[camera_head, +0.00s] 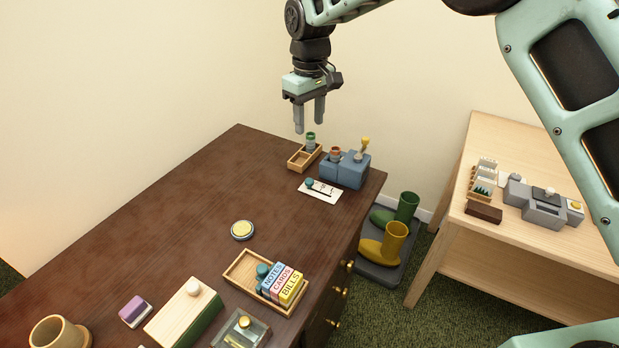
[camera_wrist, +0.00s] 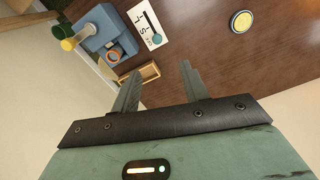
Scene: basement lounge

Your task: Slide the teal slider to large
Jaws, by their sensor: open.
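The white slider card (camera_head: 331,197) lies on the dark wooden desk near its far end. A teal slider knob (camera_head: 310,183) sits at the left end of the card's dark slot in the head view. The wrist view also shows the card (camera_wrist: 139,14) with black letters beside the slot, and the teal knob (camera_wrist: 157,39) at the slot's lower end. The lettering is too small to read surely. My gripper (camera_head: 309,126) is open and empty, high above the desk's far end. It also shows in the wrist view (camera_wrist: 160,72), apart from the card.
A blue block stand (camera_head: 343,172) with upright pieces stands close behind the card. A small wooden tray (camera_head: 295,163) is beside it. A round yellow-topped tin (camera_head: 243,230) lies nearer, with clear desk around it. The desk's right edge is close to the card.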

